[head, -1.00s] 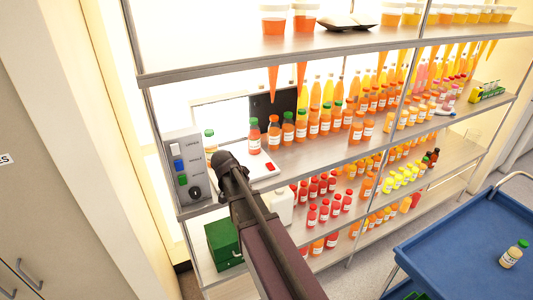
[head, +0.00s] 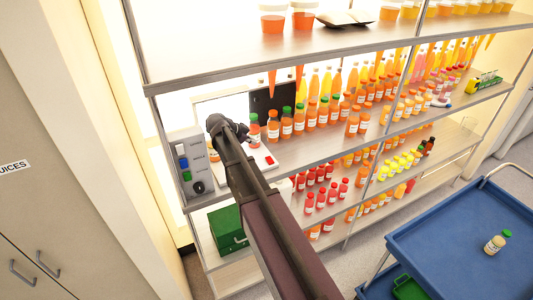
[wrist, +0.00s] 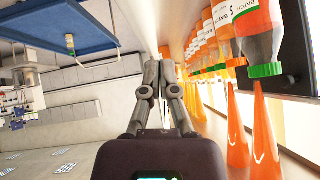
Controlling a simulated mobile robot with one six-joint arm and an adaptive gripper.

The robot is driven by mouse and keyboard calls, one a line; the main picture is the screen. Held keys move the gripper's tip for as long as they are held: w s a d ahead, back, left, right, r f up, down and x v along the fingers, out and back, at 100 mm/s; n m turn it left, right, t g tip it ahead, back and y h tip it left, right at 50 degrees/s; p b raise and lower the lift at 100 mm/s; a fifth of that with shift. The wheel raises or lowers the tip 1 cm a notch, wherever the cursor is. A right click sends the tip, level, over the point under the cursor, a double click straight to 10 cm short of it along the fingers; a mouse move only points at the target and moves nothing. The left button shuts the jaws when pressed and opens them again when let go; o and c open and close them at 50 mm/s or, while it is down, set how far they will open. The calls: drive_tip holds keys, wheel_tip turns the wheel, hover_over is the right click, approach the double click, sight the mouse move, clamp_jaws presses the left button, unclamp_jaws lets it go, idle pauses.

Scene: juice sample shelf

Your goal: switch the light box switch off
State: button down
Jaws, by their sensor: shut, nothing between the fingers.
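A grey control panel (head: 180,192) stands at the left end of the middle shelf. It carries a white switch (head: 181,150), a blue switch (head: 183,162), a green switch (head: 187,176) and a dark round knob (head: 198,187). The labels are too small to read, so I cannot tell which one is the light box switch, or its position. My arm reaches up past the panel's right side, with its dark end near the panel's top. My gripper (wrist: 161,62) is shut and empty in the wrist view. No panel shows there; the fingertips are not clear in the head view.
Juice bottles (head: 273,127) stand close to the right of my arm, beside a white device with a red button (head: 269,160). A green box (head: 229,230) sits below. A blue cart (head: 440,235) holding one bottle (head: 496,243) is at the right. A shelf board hangs above.

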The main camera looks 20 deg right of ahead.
drive_tip(key=shift+d+f, duration=0.1)
idle(0.4)
drive_tip(key=b, duration=0.8)
hover_over(267, 159)
drive_tip(key=f, duration=0.7)
drive_tip(key=shift+s+f, duration=0.2)
drive_tip(key=shift+w+f+b, duration=0.2)
drive_tip(key=shift+f+b, duration=1.3)
drive_tip(key=shift+f, duration=0.15)
